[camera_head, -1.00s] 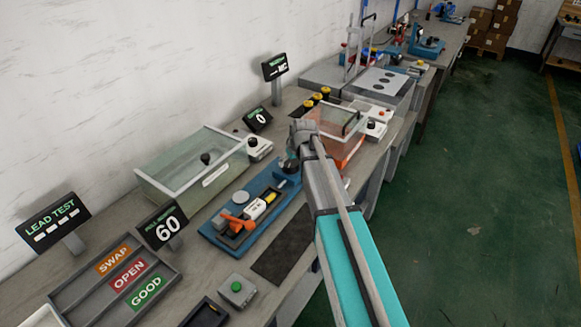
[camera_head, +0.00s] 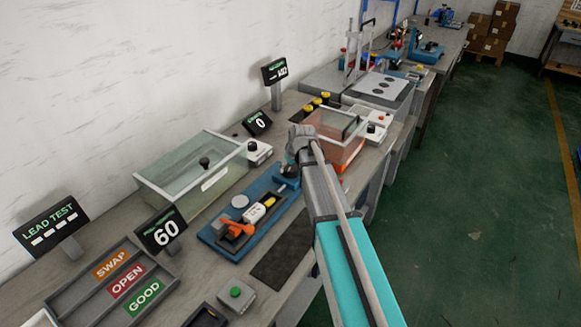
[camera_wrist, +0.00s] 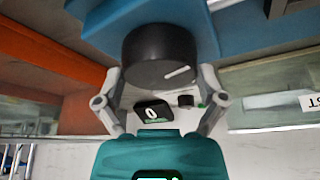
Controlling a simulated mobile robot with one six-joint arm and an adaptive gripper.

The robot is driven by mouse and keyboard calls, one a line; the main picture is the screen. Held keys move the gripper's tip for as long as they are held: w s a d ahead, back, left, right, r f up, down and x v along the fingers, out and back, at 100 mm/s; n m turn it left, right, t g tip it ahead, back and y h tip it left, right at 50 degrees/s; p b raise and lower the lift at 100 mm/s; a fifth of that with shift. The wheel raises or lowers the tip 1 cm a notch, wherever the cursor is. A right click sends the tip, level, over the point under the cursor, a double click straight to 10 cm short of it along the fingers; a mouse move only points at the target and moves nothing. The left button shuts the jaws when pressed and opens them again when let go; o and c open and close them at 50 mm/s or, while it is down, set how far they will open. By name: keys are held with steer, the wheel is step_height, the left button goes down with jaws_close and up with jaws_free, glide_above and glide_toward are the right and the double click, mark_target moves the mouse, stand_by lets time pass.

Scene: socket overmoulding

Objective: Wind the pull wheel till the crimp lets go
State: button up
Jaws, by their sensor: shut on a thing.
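The pull wheel (camera_wrist: 160,57) is a dark round knob with a white mark on its face, filling the upper middle of the wrist view. My gripper (camera_wrist: 162,72) has a finger on each side of it and is shut on it. In the head view the wheel (camera_head: 287,173) is at the far end of the blue pull tester (camera_head: 213,237), partly hidden by my arm. A white-and-yellow piece (camera_head: 257,211) and an orange lever (camera_head: 236,227) sit in the tester's dark slot. The crimp itself is too small to tell. The pull display (camera_head: 162,232) reads 60.
A glass-sided tank (camera_head: 192,170) stands behind the tester, and an orange clear-topped box (camera_head: 335,138) beyond my gripper. A sorting tray (camera_head: 73,292) marked SWAP, OPEN and GOOD and a green-button box (camera_head: 236,294) lie in front. A dark mat (camera_head: 282,258) is bare.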

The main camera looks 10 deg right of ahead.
steer(key=shift+m, duration=0.5)
steer(key=shift+m+h, duration=1.2)
steer(key=shift+m, duration=1.3)
steer(key=o, duration=0.8)
steer(key=shift+r, duration=0.1)
